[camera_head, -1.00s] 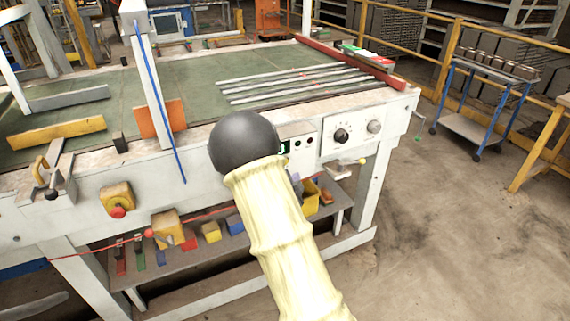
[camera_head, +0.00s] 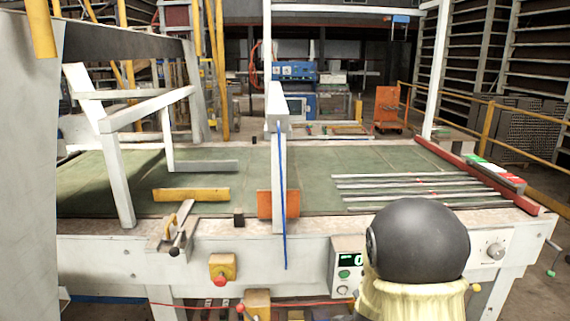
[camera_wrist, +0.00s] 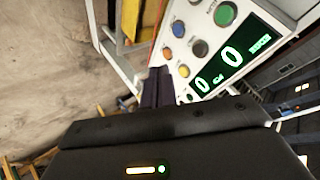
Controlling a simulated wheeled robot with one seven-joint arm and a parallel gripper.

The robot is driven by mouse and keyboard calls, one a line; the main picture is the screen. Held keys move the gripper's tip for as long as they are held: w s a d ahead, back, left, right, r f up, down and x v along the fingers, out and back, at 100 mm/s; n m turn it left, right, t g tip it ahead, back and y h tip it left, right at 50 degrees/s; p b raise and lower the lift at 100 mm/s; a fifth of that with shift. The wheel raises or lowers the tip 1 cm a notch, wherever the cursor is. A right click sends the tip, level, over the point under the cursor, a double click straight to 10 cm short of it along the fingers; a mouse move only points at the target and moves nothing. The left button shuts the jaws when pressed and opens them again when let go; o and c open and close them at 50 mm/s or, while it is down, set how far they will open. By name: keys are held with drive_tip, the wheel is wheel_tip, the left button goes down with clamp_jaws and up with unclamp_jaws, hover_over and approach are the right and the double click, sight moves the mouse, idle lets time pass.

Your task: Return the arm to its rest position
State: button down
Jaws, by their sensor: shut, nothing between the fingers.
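In the wrist view, my gripper (camera_wrist: 157,88) shows its dark fingers together, with nothing held between them. The fingers point toward a control panel (camera_wrist: 205,45) with round coloured buttons and a lit green display; I cannot tell how far apart they are. In the head view, my arm (camera_head: 418,240) shows as a black rounded joint above a cream sleeve at the lower right. It covers part of the bench front. My gripper is hidden in that view.
A long white workbench (camera_head: 130,246) with a green top crosses the head view. A white post stands on it beside an orange plate (camera_head: 277,204). Several metal strips (camera_head: 420,186) lie at the right, near a red rail (camera_head: 478,176). An orange cart (camera_head: 388,108) stands behind.

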drive_tip(key=s+a+r+n+g+y+p, duration=0.2)
drive_tip(key=s+n, duration=0.4)
drive_tip(key=s, duration=0.4)
drive_tip(key=s+a+r+n+g+y+p, duration=0.2)
drive_tip(key=s+a+r+n, duration=0.4)
drive_tip(key=s, duration=0.4)
drive_tip(key=n+g+p, duration=0.1)
drive_tip(key=g, duration=0.1)
drive_tip(key=shift+s+a+g, duration=0.15)
drive_tip(key=shift+a+g, duration=0.1)
drive_tip(key=shift+g, duration=0.05)
